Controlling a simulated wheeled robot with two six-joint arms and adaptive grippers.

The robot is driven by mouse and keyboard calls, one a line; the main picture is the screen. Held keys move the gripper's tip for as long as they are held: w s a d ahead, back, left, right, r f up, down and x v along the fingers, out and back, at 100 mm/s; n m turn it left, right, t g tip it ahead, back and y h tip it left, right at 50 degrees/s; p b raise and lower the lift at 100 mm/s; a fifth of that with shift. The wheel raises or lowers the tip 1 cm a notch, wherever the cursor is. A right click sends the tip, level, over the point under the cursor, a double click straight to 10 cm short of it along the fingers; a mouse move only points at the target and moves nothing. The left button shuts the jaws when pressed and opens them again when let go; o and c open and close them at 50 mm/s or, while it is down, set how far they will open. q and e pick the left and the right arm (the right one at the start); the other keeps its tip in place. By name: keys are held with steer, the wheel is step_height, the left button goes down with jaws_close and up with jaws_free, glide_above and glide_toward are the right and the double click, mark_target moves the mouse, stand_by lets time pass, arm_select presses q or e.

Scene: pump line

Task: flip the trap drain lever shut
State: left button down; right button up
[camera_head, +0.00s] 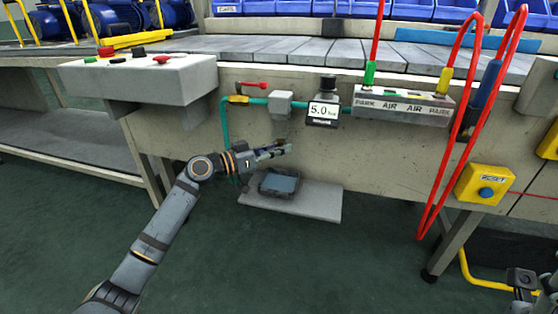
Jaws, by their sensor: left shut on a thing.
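My left gripper (282,148) reaches in from the lower left and is shut at the front face of the bench, just below a small grey box on the air line, which I take as the trap (280,103). The drain lever appears to be between its fingertips, mostly hidden by them; its exact angle cannot be made out.
A red-handled valve (250,86) sits on the green pipe at upper left of the trap. A 5.0 gauge unit (323,112) is to its right. A dark tray (260,187) lies on a grey shelf (320,202) below. Red hoses (436,190) hang at right.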

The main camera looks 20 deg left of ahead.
arm_select(q)
steer(key=c, duration=1.5)
jaws_free()
steer(key=shift+o, duration=0.2)
steer(key=v, duration=0.5)
steer(key=shift+s+a, duration=0.15)
steer(key=shift+s, duration=0.1)
steer(key=shift+v, duration=0.95)
